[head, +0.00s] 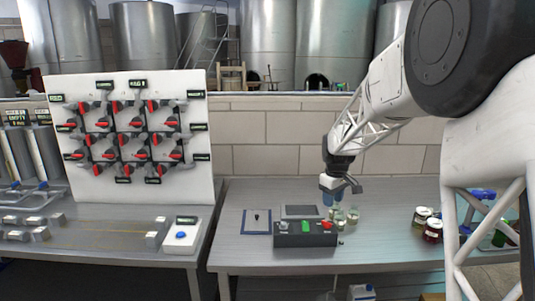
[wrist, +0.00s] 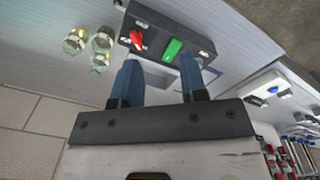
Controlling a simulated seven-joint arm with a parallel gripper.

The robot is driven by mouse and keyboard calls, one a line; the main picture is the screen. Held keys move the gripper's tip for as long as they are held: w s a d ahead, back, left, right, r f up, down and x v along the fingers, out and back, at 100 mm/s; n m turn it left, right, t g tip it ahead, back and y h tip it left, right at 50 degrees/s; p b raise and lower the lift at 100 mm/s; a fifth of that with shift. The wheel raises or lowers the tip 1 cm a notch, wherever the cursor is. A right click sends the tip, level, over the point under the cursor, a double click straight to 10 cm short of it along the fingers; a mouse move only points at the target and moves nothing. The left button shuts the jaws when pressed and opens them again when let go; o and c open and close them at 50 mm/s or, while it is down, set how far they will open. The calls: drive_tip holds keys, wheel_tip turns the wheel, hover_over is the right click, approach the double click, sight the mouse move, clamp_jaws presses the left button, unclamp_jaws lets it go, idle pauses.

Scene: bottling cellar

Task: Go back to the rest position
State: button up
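My gripper (head: 338,190) has two blue fingers and hangs over the right-hand bench, just above and behind the control box. In the wrist view my gripper (wrist: 160,78) has its fingers apart, with nothing held between them. The black control box (head: 305,234) stands on the bench with a green button and a red switch on top. In the wrist view the control box (wrist: 202,42) lies beyond the fingertips. Whether the fingers touch anything below is hard to see, but they look clear.
Small glass jars (head: 352,215) stand close to my gripper. A dark flat panel (head: 302,211) and a clipboard (head: 257,222) lie left of it. Jars with dark contents (head: 432,231) stand at right. A valve board (head: 135,140) rises at left. The bench between the jar groups is clear.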

drive_tip(key=s+a+r+m+t, duration=0.15)
drive_tip(key=s+r, duration=0.35)
drive_tip(key=s, duration=0.7)
drive_tip(key=s+a+r+m+g, duration=0.15)
drive_tip(key=s+r, duration=0.25)
drive_tip(key=s, duration=0.8)
drive_tip(key=s+f+m+t, duration=0.2)
drive_tip(key=s+f+m, duration=0.1)
drive_tip(key=s, duration=2.1)
drive_tip(key=shift+s+a+m, duration=0.2)
drive_tip(key=shift+a+m, duration=0.15)
drive_tip(key=shift+m, duration=0.45)
